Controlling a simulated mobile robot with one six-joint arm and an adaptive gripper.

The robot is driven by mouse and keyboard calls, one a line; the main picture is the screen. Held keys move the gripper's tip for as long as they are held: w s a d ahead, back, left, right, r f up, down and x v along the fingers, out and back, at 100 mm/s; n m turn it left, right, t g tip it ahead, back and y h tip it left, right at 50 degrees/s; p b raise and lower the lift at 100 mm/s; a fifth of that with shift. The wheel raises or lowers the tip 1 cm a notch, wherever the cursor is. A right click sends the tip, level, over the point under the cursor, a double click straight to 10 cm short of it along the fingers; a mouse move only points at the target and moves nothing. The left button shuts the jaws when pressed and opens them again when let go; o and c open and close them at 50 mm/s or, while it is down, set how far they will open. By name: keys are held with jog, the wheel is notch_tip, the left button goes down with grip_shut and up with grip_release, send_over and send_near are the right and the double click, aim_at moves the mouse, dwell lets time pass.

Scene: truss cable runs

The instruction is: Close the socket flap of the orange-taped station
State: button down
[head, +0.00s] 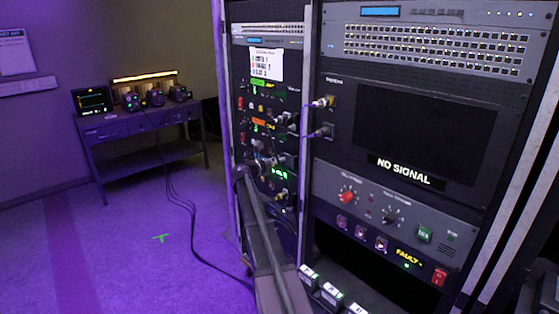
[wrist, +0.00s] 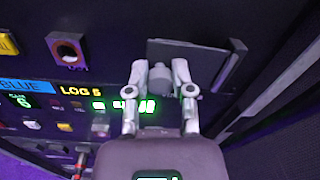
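The orange-taped station (head: 259,122) is on the left rack in the head view; its socket is partly hidden by connectors. In the wrist view, an open grey flap (wrist: 230,65) stands right of a dark socket plate (wrist: 195,50). No orange tape shows there, so I cannot tell whose flap it is. My gripper (wrist: 160,76) is in front of this plate, its fingers close on both sides of a grey cylindrical plug (wrist: 160,74). It appears shut on it, left of the flap. In the head view my gripper (head: 250,168) is at the left rack, small and partly hidden.
In the wrist view a blue tape label (wrist: 22,86) and a yellow "LOG 5" display (wrist: 82,91) lie left of my gripper.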

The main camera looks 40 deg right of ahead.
jog(key=shift+n+t, duration=0.3)
jog(key=shift+c, duration=2.4)
grip_release()
jog(key=shift+d, duration=0.1)
jog(key=shift+a, duration=0.2)
jog(key=s+a, duration=0.1)
jog(key=a, duration=1)
jog(key=shift+a, duration=0.35)
